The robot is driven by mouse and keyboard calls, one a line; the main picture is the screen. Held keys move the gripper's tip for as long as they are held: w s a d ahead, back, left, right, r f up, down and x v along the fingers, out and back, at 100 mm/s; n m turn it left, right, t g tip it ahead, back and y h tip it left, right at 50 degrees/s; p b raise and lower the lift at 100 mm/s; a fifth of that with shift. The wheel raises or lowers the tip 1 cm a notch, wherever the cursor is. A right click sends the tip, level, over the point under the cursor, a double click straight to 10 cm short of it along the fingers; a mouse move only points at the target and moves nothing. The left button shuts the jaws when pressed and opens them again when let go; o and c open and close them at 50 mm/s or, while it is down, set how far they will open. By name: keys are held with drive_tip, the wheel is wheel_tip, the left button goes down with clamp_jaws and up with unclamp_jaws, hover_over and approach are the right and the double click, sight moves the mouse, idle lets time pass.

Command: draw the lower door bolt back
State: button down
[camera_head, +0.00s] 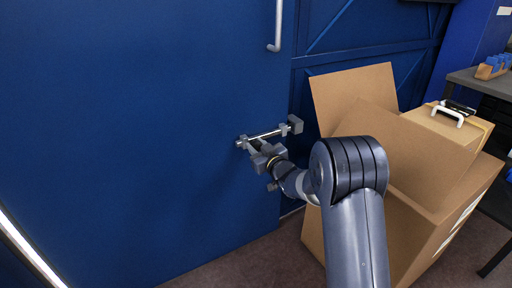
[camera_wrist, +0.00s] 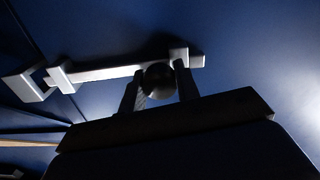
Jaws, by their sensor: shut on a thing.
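The lower door bolt (camera_head: 266,134) is a grey bar lying across the blue door (camera_head: 190,110) near its right edge. It runs through small brackets towards a block-like keeper (camera_head: 295,125) on the frame side. My gripper (camera_head: 254,147) is at the bolt's left part, in front of the door. In the wrist view the bolt (camera_wrist: 110,72) runs across the top, with the keeper (camera_wrist: 24,85) at the left. The gripper's fingers (camera_wrist: 158,88) are shut on the bolt's dark round knob (camera_wrist: 158,77), one on each side.
A vertical door handle (camera_head: 278,25) is above the bolt. An open cardboard box (camera_head: 335,225) stands close to the right of my arm, its flaps up beside the keeper. A grey table (camera_head: 480,82) is at the far right. The door to the left is clear.

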drive_tip(key=c, duration=1.1)
unclamp_jaws()
drive_tip(key=shift+s+a, duration=0.1)
drive_tip(key=shift+a, duration=0.2)
drive_tip(key=shift+o, duration=0.2)
drive_tip(key=shift+d, duration=0.1)
drive_tip(key=shift+s+d, duration=0.35)
drive_tip(key=shift+s, duration=0.1)
drive_tip(key=p+v, duration=0.2)
drive_tip(key=v, duration=0.7)
drive_tip(key=shift+s+d+p, duration=0.15)
drive_tip(key=shift+s+p, duration=0.1)
drive_tip(key=shift+p, duration=0.05)
drive_tip(key=shift+w, duration=0.1)
drive_tip(key=b+x, duration=0.2)
drive_tip(key=x, duration=0.8)
drive_tip(key=shift+w+b, duration=0.15)
drive_tip(key=shift+b, duration=0.2)
drive_tip(key=shift+w, duration=0.15)
drive_tip(key=shift+w+d, duration=0.2)
